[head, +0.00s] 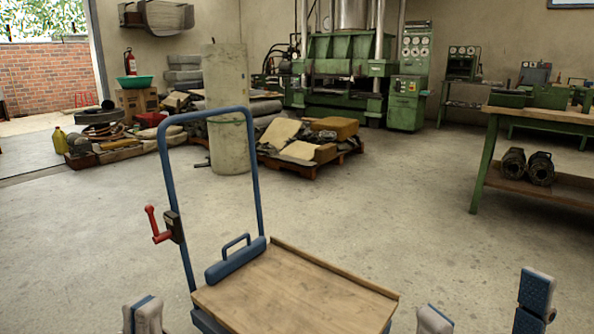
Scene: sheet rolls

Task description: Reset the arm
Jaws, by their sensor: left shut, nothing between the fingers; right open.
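My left gripper (145,314) shows at the bottom edge, left of the cart, with its fingers together and nothing visible between them. My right gripper (484,306) is at the bottom right, its two fingers wide apart and empty. Both are cut off by the lower edge, and the arms are out of view. Between them stands a cart with a wooden deck (300,292) and a blue tube handle (257,180). The deck is bare. Neither gripper visibly touches the cart.
A tall pale roll (229,148) stands upright behind the cart handle. A red lever (158,228) sticks out from the handle's left post. A low pallet (305,165) with sheets lies behind. A green-legged workbench (545,118) stands at right. Floor between cart and workbench is clear.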

